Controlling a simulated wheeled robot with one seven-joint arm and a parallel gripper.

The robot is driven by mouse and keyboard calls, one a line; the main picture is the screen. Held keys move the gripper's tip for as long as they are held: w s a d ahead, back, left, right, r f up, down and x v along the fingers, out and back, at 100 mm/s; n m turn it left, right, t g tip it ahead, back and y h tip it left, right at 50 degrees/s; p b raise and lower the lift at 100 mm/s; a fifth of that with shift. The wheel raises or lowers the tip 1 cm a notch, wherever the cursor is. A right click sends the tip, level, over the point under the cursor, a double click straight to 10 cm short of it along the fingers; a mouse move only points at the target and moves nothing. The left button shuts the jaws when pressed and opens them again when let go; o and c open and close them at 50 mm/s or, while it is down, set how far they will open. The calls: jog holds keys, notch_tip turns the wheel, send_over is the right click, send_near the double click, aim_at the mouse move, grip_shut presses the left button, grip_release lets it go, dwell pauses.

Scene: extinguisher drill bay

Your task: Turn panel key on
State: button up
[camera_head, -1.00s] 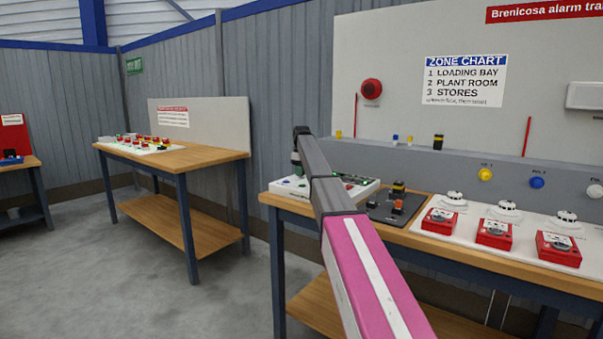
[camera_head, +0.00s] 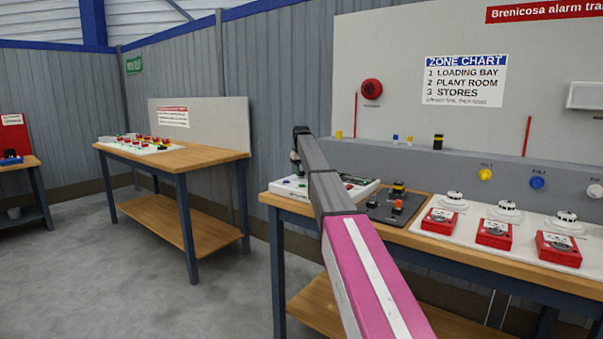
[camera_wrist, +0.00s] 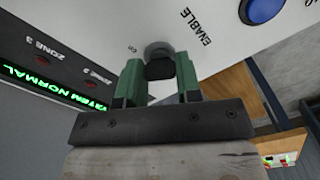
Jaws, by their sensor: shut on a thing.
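The white control panel (camera_head: 358,190) lies on the near workbench, partly hidden behind my arm. In the wrist view the panel (camera_wrist: 115,22) fills the upper part, with the words ENABLE and ZONE on it. My gripper (camera_wrist: 160,75) has green fingers on both sides of a dark key (camera_wrist: 159,69) in a round grey base, beside the ENABLE lettering. The fingers are shut on the key. In the head view my gripper (camera_head: 296,160) is over the panel's left part, mostly hidden by the arm.
A green-lit display (camera_wrist: 50,90) reads SYSTEM NORMAL, and a blue button (camera_wrist: 262,10) sits near the ENABLE label. A dark board (camera_head: 385,212) with an orange and a black part lies right of the panel. Red call points (camera_head: 494,235) stand farther right. The floor at left is clear.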

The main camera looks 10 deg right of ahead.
jog(key=m, duration=0.5)
jog(key=shift+m, duration=0.4)
dwell(0.3)
jog(key=o, duration=0.9)
jog(key=shift+r, duration=0.1)
notch_tip(320, 180, up, 11)
jog(key=shift+f, duration=0.15)
